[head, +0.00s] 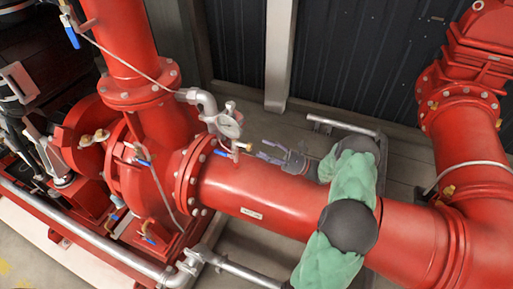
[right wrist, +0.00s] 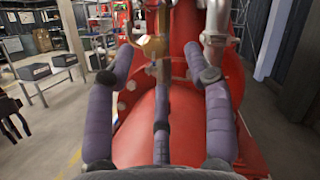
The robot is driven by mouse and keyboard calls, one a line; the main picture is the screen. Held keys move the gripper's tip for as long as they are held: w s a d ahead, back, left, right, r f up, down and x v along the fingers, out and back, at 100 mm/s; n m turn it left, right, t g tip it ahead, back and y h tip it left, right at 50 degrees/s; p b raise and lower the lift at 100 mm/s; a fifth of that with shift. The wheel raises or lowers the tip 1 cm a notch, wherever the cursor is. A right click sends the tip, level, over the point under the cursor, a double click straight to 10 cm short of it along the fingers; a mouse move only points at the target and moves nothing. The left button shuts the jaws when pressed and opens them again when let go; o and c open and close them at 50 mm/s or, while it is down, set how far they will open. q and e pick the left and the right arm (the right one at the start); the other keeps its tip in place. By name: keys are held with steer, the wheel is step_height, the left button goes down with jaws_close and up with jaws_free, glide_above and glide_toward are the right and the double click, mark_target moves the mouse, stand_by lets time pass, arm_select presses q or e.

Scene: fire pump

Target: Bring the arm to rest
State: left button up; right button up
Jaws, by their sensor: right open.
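My right arm (head: 350,180), in a green sleeve with dark joints, reaches up from the bottom of the head view across the large red pipe (head: 265,199). My right gripper (head: 268,151) is beyond the pipe, its purple-grey fingers pointing left toward the pressure gauge (head: 229,124). In the right wrist view the gripper (right wrist: 160,62) has its fingers spread, with nothing held between them. The red pipe (right wrist: 143,122) and its flange lie behind the fingers. My left gripper is in neither view.
A small blue-handled valve (head: 225,153) sits near the gauge. A red pump casing (head: 130,170) stands at left and a thick red vertical pipe (head: 465,140) at right. A metal rail (head: 345,127) and dark wall (head: 345,60) lie behind. Grey tables (right wrist: 40,73) show in the wrist view.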

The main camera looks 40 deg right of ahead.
steer(key=shift+v, duration=0.85)
steer(key=shift+r, duration=0.1)
